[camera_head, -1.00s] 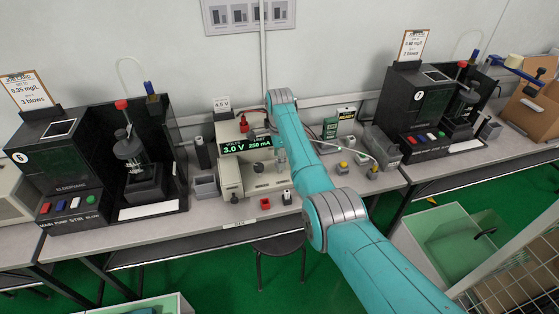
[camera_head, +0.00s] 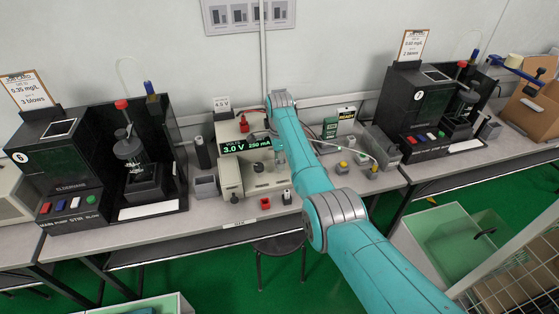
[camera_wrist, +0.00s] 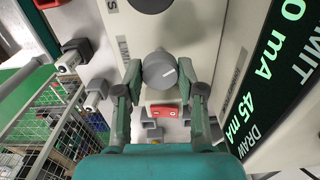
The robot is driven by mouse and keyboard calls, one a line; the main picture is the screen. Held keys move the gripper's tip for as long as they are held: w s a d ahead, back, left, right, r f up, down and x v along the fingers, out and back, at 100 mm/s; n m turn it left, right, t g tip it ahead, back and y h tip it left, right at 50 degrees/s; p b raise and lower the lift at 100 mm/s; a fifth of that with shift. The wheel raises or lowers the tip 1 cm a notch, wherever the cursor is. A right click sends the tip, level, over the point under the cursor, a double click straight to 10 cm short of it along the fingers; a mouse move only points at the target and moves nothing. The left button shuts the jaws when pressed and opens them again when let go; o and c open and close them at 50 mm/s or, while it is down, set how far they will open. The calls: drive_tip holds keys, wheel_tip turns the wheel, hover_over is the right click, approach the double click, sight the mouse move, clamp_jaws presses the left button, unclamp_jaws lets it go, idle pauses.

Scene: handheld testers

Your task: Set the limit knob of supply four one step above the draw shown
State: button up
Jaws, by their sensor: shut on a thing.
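The cream power supply (camera_head: 231,175) stands on the bench, with a 4.5 V card above it. Its dark display (camera_head: 246,146) reads 3.0 V and 250 mA in green. In the wrist view, part of the display (camera_wrist: 262,95) shows DRAW 45 mA. The grey round limit knob (camera_wrist: 160,71) has a white pointer line and a partly covered label beside it. My gripper (camera_wrist: 160,76) is shut on this knob, one finger on each side. In the head view my arm hides the supply's right side and most of the gripper.
A second dark knob (camera_wrist: 151,4) sits close by on the panel. A red socket piece (camera_wrist: 164,111) lies below the held knob. Black tester stations, number 6 (camera_head: 60,165) at left and another (camera_head: 415,110) at right, flank the supply. A stool (camera_head: 280,245) stands below.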

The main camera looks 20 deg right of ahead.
drive_tip(key=n, duration=0.5)
drive_tip(key=shift+n, duration=0.3)
drive_tip(key=n, duration=1.2)
drive_tip(key=shift+n, duration=0.4)
drive_tip(key=n, duration=0.5)
drive_tip(key=o, duration=1.1)
drive_tip(key=shift+o, duration=0.2)
